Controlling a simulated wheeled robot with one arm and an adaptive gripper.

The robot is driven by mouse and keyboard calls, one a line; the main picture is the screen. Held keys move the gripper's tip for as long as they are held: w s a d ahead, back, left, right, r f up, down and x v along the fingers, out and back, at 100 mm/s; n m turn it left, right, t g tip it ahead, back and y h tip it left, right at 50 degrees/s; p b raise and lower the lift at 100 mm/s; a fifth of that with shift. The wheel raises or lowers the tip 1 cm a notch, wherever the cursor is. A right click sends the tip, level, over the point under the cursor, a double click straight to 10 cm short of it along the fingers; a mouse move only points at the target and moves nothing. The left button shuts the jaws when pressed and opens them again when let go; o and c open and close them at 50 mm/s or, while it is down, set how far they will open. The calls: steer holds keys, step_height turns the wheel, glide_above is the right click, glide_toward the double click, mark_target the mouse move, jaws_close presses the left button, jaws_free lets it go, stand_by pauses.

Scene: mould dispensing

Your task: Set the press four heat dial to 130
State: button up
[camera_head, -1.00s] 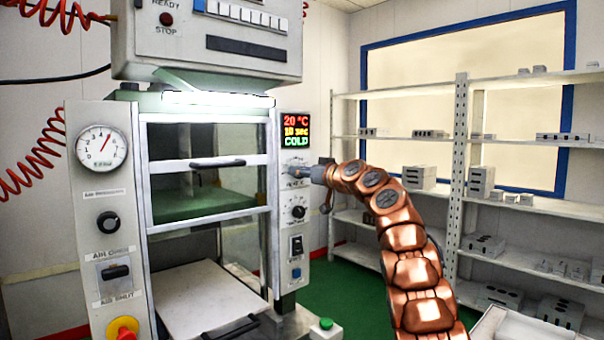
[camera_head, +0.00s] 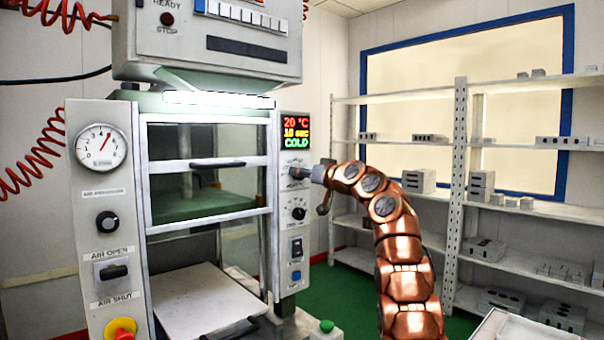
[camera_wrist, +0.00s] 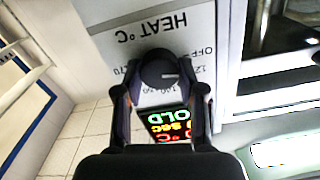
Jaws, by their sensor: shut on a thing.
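The press (camera_head: 88,250) stands at the left with a control strip on its right post. The black heat dial (camera_wrist: 160,70) sits under upside-down "HEAT °C" lettering in the wrist view, with a scale partly hidden around it. My gripper (camera_wrist: 162,88) is shut on the dial, one finger on each side. In the head view my gripper (camera_head: 308,173) reaches the dial from the right and mostly hides it. A light mark on the dial points to picture right in the wrist view. The display (camera_head: 296,132) reads 20 °C, 10 sec and COLD.
A second dial (camera_head: 298,213) is just below my gripper, with a switch (camera_head: 296,246) under it. The press's glazed guard (camera_head: 205,175) is left of the control strip. White shelves (camera_head: 458,180) with metal blocks stand at the right.

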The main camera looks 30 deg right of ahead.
steer(key=shift+r+m, duration=0.2)
steer(key=shift+m, duration=0.3)
stand_by(0.4)
steer(key=shift+d, duration=0.15)
steer(key=shift+m, duration=0.9)
steer(key=shift+f+m+p, duration=0.1)
steer(key=shift+m+p, duration=1.65)
steer(key=shift+m, duration=1.55)
steer(key=shift+f, duration=0.1)
